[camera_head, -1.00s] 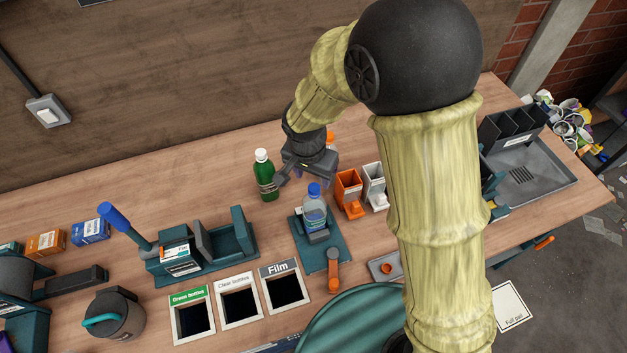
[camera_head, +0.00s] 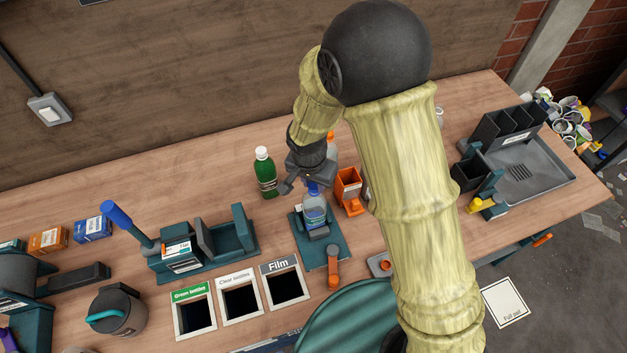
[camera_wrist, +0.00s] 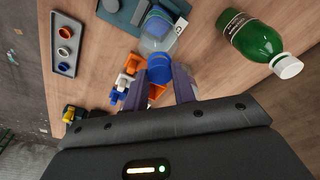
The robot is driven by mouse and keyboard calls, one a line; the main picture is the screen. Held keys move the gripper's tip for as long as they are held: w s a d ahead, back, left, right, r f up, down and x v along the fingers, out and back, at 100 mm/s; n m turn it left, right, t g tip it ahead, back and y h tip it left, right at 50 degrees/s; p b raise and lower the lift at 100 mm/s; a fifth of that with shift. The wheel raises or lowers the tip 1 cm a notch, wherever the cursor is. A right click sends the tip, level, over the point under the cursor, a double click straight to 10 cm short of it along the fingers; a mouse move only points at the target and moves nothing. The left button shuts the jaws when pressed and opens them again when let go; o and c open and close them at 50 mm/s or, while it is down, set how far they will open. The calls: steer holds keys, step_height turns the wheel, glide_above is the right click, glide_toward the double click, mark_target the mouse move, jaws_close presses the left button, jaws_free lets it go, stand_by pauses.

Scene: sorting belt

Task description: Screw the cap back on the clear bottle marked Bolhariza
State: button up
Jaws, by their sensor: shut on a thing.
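The clear bottle (camera_head: 314,213) stands upright in a holder on a teal base plate (camera_head: 332,246). Its label is too small to read. A blue cap (camera_head: 313,189) is at the top of the bottle, and it also shows in the wrist view (camera_wrist: 160,69). My gripper (camera_head: 312,183) is over the bottle top, shut on the blue cap, with one finger on each side. In the wrist view the clear bottle (camera_wrist: 157,33) lies just beyond the cap. I cannot tell whether the cap is seated on the threads.
A green bottle (camera_head: 265,173) with a white cap stands close to the left of my gripper. An orange container (camera_head: 348,186) stands close on the right. An orange-handled lever (camera_head: 333,268) is on the plate's front. Labelled bins (camera_head: 240,302) are at the front left.

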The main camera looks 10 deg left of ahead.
steer(key=o, duration=0.4)
steer(key=c, duration=0.5)
steer(key=shift+o, duration=0.2)
steer(key=shift+f+m+b, duration=0.1)
steer(key=shift+m+b, duration=0.4)
steer(key=shift+m, duration=0.5)
steer(key=m, duration=0.2)
steer(key=shift+m+h, duration=0.3)
steer(key=shift+m, duration=0.3)
steer(key=m+p, duration=0.1)
steer(key=m, duration=0.2)
steer(key=shift+r+m+g+h+p, duration=0.2)
steer(key=shift+m+g+h+p, duration=0.1)
steer(key=shift+m+g+p, duration=0.1)
steer(key=shift+f+m, duration=0.15)
steer(key=shift+m, duration=0.55)
